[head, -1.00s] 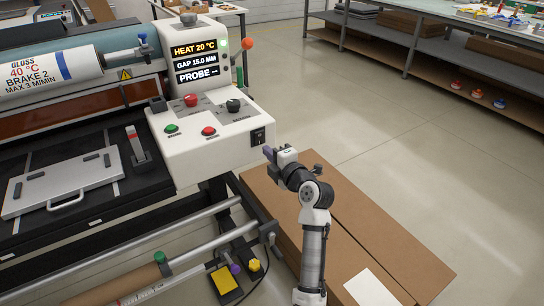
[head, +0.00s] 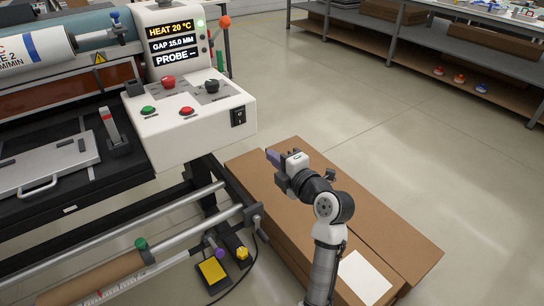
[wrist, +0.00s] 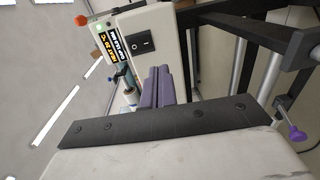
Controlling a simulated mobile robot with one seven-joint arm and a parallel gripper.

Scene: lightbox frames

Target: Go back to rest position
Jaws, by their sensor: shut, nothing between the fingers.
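My gripper (head: 272,157) is in the middle of the head view, to the right of and below the machine's white control box (head: 198,115). Its purple fingers are shut with nothing between them, and they also show in the wrist view (wrist: 158,88). The gripper is apart from the control box, in front of the cardboard boxes as seen from the head. In the wrist view the control box with its black rocker switch (wrist: 143,42) lies beyond the fingers.
Flat cardboard boxes (head: 385,225) lie on the floor beneath my arm, with a white sheet (head: 363,277) on top. Machine rails (head: 160,225) and a yellow pedal (head: 212,271) are at lower left. A grey shelf (head: 430,45) stands at the back right. Open floor (head: 400,130) lies between.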

